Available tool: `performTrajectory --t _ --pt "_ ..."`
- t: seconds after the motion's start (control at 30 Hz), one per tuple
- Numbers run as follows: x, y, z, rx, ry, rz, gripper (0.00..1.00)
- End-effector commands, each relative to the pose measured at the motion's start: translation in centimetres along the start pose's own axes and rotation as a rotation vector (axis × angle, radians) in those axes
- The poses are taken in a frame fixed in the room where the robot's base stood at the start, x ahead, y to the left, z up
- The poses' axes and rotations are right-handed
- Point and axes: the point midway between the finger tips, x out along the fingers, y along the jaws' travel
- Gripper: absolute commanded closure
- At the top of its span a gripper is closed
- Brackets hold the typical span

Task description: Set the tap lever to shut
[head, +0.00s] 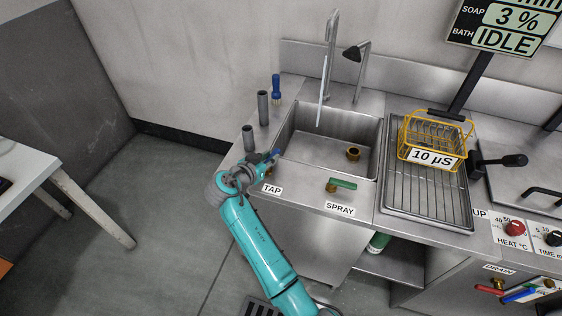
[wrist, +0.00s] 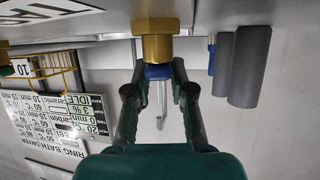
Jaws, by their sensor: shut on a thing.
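The tap lever (head: 275,153) is blue and shows at the sink's front left corner, above the TAP label (head: 271,188). In the wrist view the blue lever (wrist: 158,72) is seen end-on below a brass fitting (wrist: 155,46). My gripper (head: 262,162) is at the lever, its fingers (wrist: 158,92) on both sides of it and shut on it. In the head view my gripper hides the valve body and part of the lever. A pale thin streak (head: 322,92), like running water, hangs from the tall spout (head: 331,45) into the sink basin (head: 318,148).
The green SPRAY lever (head: 342,183) sits to the right on the front edge. Grey cylinders (head: 263,108) and a blue-handled tool (head: 276,90) stand behind my gripper, left of the basin. A yellow wire basket (head: 432,140) rests on the rack to the right.

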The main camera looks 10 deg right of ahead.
Motion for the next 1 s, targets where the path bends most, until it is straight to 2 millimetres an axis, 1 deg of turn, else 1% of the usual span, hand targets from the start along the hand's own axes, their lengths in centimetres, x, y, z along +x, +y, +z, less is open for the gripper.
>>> performTrajectory --t 0.1,0.23,0.6,0.63,0.67,0.7,0.73,1.0 --pt "-0.06 0.06 0.13 0.035 -0.002 0.096 1.00" --pt "-0.08 0.26 0.15 0.063 -0.001 0.157 1.00" --pt "-0.09 0.48 0.21 0.071 0.000 0.179 1.00" --pt "-0.08 0.48 0.20 0.071 0.000 0.179 0.72" --pt "-0.08 0.48 0.20 0.071 0.000 0.178 0.65" --pt "-0.09 0.47 0.18 0.071 0.000 0.178 0.55" --pt "-0.09 0.46 0.17 0.071 0.000 0.178 0.52" --pt "-0.15 0.40 0.09 0.072 0.001 0.176 0.52"
